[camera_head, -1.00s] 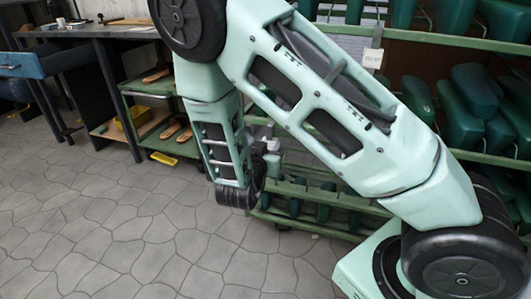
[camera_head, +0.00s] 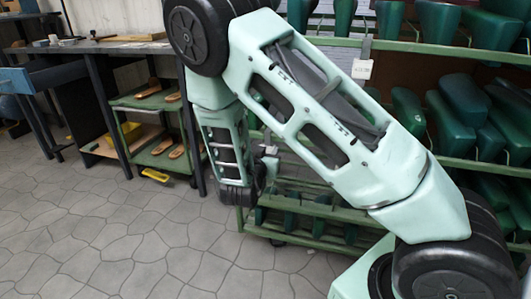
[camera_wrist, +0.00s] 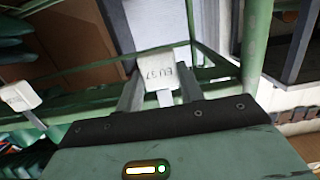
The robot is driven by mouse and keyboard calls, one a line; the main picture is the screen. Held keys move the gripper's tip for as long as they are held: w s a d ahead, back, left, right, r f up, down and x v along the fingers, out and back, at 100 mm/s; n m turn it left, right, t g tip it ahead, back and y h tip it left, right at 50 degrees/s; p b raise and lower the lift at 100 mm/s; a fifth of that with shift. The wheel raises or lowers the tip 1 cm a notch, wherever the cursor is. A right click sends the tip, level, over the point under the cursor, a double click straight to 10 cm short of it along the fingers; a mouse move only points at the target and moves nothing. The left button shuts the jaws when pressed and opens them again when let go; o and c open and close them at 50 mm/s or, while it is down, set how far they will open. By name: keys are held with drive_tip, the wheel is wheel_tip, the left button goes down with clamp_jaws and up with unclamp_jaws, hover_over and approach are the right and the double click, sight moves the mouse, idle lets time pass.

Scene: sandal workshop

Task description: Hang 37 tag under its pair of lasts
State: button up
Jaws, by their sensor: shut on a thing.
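A white tag (camera_wrist: 160,72) marked EU 37 sits between the two fingertips of my gripper (camera_wrist: 160,92) in the wrist view. My gripper is shut on it, in front of the green rack frame. In the head view my gripper (camera_head: 268,158) is small and partly behind my arm, beside the lower part of the rack. Dark green lasts (camera_head: 465,98) stand on the rack's shelves (camera_head: 440,47). The label of the 37 pair cannot be made out.
Another white tag (camera_head: 361,69) hangs from the upper shelf edge; a white tag (camera_wrist: 19,96) also shows at left in the wrist view. A workbench (camera_head: 90,46) and a low green shelf with sandal soles (camera_head: 172,133) stand left. Open paved floor (camera_head: 100,235) lies in front.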

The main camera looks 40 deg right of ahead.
drive_tip(key=o, duration=1.1)
drive_tip(key=shift+c, duration=0.2)
